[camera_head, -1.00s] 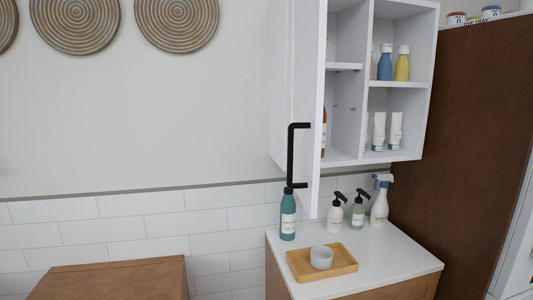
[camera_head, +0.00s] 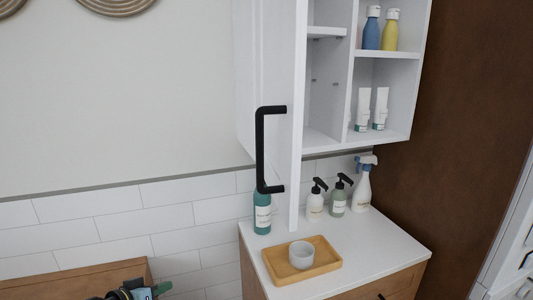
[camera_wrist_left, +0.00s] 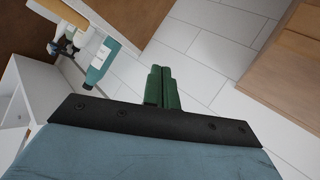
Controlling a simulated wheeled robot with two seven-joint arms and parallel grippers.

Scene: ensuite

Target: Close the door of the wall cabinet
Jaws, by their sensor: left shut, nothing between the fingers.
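The white wall cabinet (camera_head: 384,113) hangs at the upper right in the head view. Its door (camera_head: 298,105) stands wide open, swung out toward me and seen nearly edge-on. A black bar handle (camera_head: 261,150) is on the door's left-facing side. My left gripper (camera_head: 150,291) shows only in part at the bottom left edge of the head view, well below and left of the handle and apart from the door. In the left wrist view its green fingers (camera_wrist_left: 162,88) are together, with nothing between them. My right gripper is not in view.
Below the cabinet, a white counter (camera_head: 375,256) holds a teal bottle (camera_head: 262,214), a wooden tray (camera_head: 275,271) with a grey cup (camera_head: 301,254), two pump bottles and a spray bottle (camera_head: 364,184). Bottles and tubes stand on the cabinet shelves. A brown panel (camera_head: 455,130) is at the right.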

